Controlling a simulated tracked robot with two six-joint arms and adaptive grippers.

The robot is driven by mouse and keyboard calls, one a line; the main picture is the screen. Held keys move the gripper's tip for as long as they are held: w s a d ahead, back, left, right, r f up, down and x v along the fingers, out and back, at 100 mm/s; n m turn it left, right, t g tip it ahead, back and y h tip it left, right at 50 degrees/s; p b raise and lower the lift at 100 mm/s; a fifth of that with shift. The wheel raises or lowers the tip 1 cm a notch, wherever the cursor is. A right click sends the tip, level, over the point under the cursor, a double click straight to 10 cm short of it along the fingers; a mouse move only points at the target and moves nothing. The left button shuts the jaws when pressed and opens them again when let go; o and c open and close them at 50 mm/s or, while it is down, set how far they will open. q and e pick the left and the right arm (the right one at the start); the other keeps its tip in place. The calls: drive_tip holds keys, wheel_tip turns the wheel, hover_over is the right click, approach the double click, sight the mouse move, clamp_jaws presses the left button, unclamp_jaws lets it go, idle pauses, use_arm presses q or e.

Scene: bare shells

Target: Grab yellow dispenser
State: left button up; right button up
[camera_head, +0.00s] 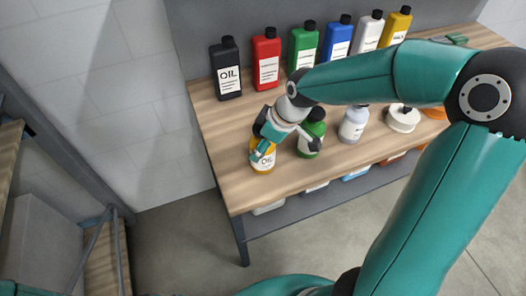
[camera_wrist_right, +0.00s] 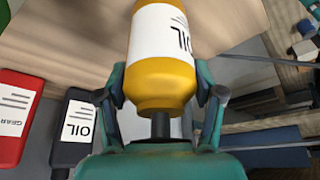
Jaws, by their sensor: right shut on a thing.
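The yellow dispenser (camera_head: 262,161) is a yellow bottle with a white OIL label, at the front left of the wooden table in the head view. It fills the middle of the right wrist view (camera_wrist_right: 163,72), with its dark neck toward my palm. My right gripper (camera_head: 266,148) reaches down over it from above. In the right wrist view the fingers (camera_wrist_right: 160,95) are on both sides of the bottle's shoulder, shut on it. The gripper hides the bottle's top in the head view. My left gripper does not show.
On the wooden table (camera_head: 225,180), a green bottle (camera_head: 311,135) stands just right of the dispenser, then a clear bottle (camera_head: 353,124) and a white round container (camera_head: 403,119). A back row holds black (camera_head: 226,70), red (camera_head: 266,62) and several other bottles. The table's left front corner is clear.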

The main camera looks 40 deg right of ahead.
drive_tip(key=c, duration=0.5)
drive_tip(key=shift+r, duration=0.2)
